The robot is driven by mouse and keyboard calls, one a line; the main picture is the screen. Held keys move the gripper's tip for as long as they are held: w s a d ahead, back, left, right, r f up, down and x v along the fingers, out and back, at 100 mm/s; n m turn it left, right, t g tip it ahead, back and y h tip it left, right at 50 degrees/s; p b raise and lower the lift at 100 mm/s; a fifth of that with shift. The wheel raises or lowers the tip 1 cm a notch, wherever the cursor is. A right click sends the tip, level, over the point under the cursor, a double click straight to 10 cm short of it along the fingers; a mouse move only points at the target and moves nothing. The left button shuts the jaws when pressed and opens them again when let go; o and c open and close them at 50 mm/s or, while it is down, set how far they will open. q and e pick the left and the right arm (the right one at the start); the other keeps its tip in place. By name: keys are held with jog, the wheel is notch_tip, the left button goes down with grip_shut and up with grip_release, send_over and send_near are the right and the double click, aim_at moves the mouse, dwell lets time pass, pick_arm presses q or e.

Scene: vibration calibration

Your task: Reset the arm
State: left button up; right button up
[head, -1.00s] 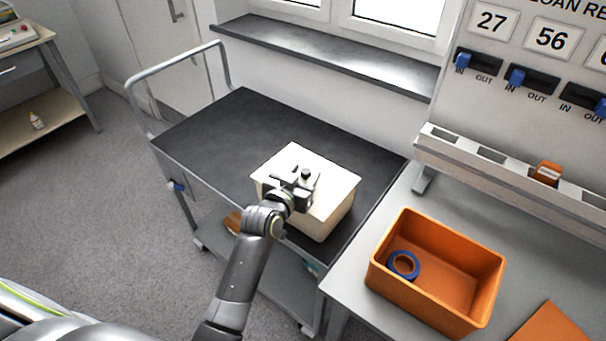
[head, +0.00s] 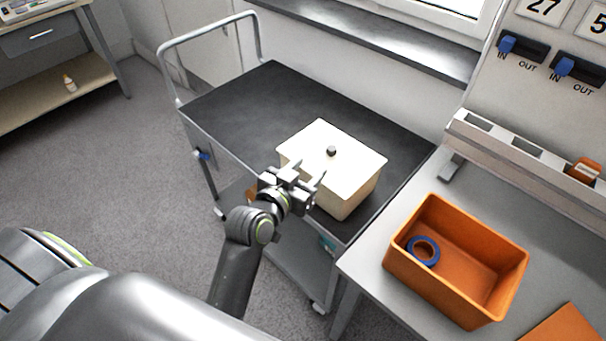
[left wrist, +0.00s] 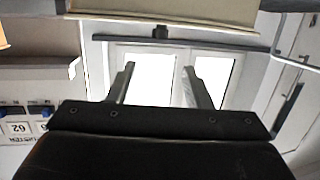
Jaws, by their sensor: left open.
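My left gripper (head: 312,190) is open and empty in the head view. It is at the near left side of a cream box (head: 345,200) with a dark knob (head: 331,151) on its lid. The box stands on the dark top of a cart (head: 235,110). In the left wrist view, the two fingers of my left gripper (left wrist: 158,85) stand apart with nothing between them. A cream surface (left wrist: 165,10), apparently the box, shows at the top edge of that view. My right gripper is not in view.
An orange bin (head: 470,265) with a blue ring (head: 423,251) inside stands on the grey bench (head: 375,270) at the right. A slotted rack (head: 525,150) runs along the bench's back. A shelf unit (head: 60,90) stands at the far left. Floor is clear at left.

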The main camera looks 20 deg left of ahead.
pick_arm(q)
jog(key=shift+s+a+r, duration=0.1)
jog(key=shift+s+r, duration=0.05)
jog(key=shift+s, duration=0.55)
